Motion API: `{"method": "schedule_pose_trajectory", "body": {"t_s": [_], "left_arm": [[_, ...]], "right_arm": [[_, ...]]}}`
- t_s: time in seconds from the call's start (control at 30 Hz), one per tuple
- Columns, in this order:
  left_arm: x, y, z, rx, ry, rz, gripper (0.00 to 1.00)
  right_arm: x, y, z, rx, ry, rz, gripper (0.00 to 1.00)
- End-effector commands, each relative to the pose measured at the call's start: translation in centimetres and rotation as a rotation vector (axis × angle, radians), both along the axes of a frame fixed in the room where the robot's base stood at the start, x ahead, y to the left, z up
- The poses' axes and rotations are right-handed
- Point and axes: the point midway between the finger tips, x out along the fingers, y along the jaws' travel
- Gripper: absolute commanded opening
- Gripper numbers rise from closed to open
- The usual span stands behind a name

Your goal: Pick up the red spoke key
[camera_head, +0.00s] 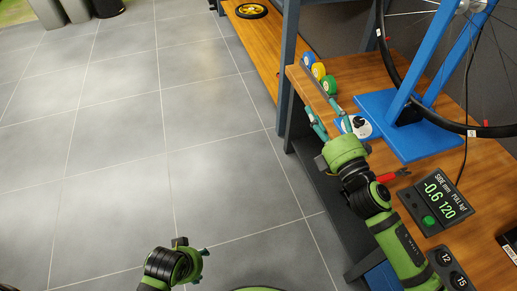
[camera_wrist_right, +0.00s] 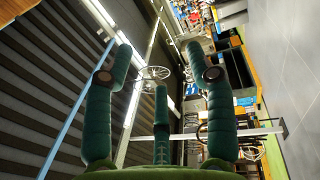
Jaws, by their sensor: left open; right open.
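A small red tool (camera_head: 393,175) lies on the wooden bench just right of my right wrist in the head view; part of it is hidden by my arm, and I cannot tell if it is the red spoke key. Blue (camera_head: 307,59), yellow (camera_head: 318,71) and green (camera_head: 329,85) round pieces stand in a row at the bench's left edge. My right gripper (camera_head: 323,108) is open just below the green piece in the picture. In the right wrist view its fingers (camera_wrist_right: 158,50) are spread with nothing between them. My left gripper (camera_head: 194,247) is open and empty over the floor.
The wooden bench (camera_head: 350,75) carries a blue wheel stand (camera_head: 400,140) with a wheel, and a white dish (camera_head: 361,127) beside my right gripper. A display box (camera_head: 438,203) sits near the front. The tiled floor (camera_head: 120,130) at left is clear.

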Motion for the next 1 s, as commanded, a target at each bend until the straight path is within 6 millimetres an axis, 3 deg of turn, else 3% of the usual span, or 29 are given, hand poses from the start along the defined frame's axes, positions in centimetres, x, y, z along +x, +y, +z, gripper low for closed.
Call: {"method": "schedule_pose_trajectory", "body": {"t_s": [0.07,0.17,0.27,0.33,0.43,0.53,0.6,0.73,0.83,1.0], "left_arm": [[0.0,0.0,-0.9,0.0,-0.001,0.0,0.59],[0.0,0.0,-1.5,0.0,-0.001,0.0,0.59],[0.0,0.0,-2.1,0.0,-0.002,0.0,0.59],[0.0,0.0,-2.6,0.0,-0.002,0.0,0.59],[0.0,0.0,-3.2,0.0,-0.002,0.0,0.59],[0.0,0.0,-3.8,0.0,-0.002,0.0,0.59],[0.0,0.0,-4.1,0.0,-0.002,0.0,0.59],[0.0,0.0,-4.5,0.0,-0.003,0.0,0.59],[0.0,0.0,-4.7,0.0,-0.003,0.0,0.59],[0.1,0.0,-4.3,0.0,-0.006,0.001,0.59]], "right_arm": [[-0.5,3.3,2.5,-0.246,-0.241,0.163,0.56],[-2.5,6.9,3.0,-0.574,-0.524,0.374,0.56],[-4.5,8.2,0.8,-0.911,-0.771,0.591,0.56],[-5.4,7.5,-1.8,-1.147,-0.913,0.751,0.56],[-5.8,3.7,-5.9,-1.478,-1.053,1.006,0.56],[-5.4,-2.8,-9.0,-1.772,-1.103,1.284,0.56],[-5.1,-8.0,-10.0,-1.931,-1.079,1.476,0.56],[-5.1,-16.0,-9.7,-2.105,-0.969,1.77,0.56],[-5.4,-19.7,-8.9,-2.156,-0.891,1.906,0.56],[-5.7,-21.5,-9.5,-2.168,-0.845,1.982,0.56]]}}
